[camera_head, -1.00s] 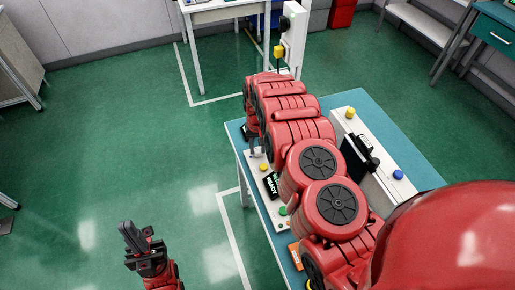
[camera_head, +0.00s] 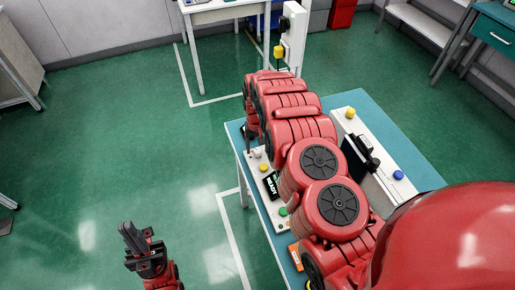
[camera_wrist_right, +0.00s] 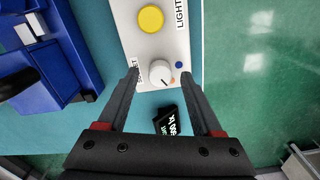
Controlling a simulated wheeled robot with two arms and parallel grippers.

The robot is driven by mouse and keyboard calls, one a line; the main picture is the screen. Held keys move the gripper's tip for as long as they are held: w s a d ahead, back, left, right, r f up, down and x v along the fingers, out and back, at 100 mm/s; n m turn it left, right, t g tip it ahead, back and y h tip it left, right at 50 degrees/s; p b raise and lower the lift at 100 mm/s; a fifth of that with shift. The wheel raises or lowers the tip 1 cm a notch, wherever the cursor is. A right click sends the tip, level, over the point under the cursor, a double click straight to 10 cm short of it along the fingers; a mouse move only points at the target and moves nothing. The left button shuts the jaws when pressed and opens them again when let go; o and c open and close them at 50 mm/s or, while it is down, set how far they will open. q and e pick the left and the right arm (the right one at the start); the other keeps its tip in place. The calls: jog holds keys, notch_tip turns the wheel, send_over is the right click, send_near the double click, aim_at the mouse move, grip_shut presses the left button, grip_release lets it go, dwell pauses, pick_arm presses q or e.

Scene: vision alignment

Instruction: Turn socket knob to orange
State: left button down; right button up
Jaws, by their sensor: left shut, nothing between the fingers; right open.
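The white socket knob (camera_wrist_right: 160,72) sits on a white panel in the right wrist view, below a yellow button (camera_wrist_right: 150,18). A short dark pointer line on the knob points to the lower right. A blue dot (camera_wrist_right: 178,64) is right of the knob; a small orange mark (camera_wrist_right: 172,98) shows below it. My right gripper (camera_wrist_right: 160,76) is open, one finger on each side of the knob; I cannot tell if they touch it. In the head view the knob (camera_head: 257,153) is small beside my right arm. My left gripper (camera_head: 138,240) is shut and empty over the floor.
A blue bin (camera_wrist_right: 50,60) shows in the wrist view. Green floor is free on the left.

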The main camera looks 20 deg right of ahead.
aim_at(257, 149)
notch_tip(257, 149, up, 4)
jog(key=shift+w+r+b, duration=0.1)
jog(key=shift+w+b, duration=0.05)
jog(key=shift+b, duration=0.5)
notch_tip(257, 149, up, 3)
jog(key=shift+f+p, duration=0.2)
jog(key=shift+p, duration=0.4)
notch_tip(257, 149, up, 10)
jog(key=p, duration=1)
jog(key=shift+s+f, duration=0.1)
jog(key=shift+s, duration=0.1)
